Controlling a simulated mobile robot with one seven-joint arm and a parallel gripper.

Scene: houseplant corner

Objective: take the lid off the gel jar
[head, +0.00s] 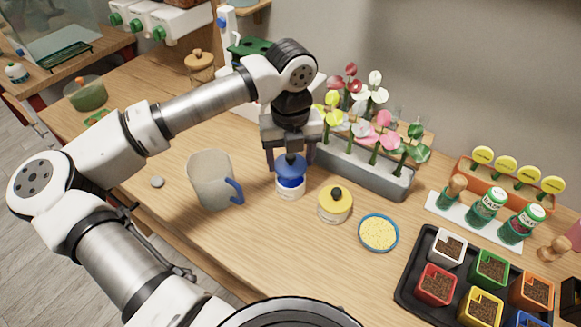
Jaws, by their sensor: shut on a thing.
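A small jar with blue contents and a pale lower part (291,188), which looks like the gel jar, stands upright on the wooden table. Its blue lid (290,165) is directly above the jar body. My gripper (290,158) reaches down from above with a finger on each side of the lid, shut on it. I cannot tell whether the lid still touches the jar's rim or is slightly raised. The lid's top is partly hidden by my gripper.
A grey mug (208,178) with a blue handle stands close left. A yellow-lidded jar (334,206) and a blue-rimmed dish (379,233) are to the right. A flower planter (365,169) is behind. A black tray (411,283) holds several pots. The table's front left is mostly clear.

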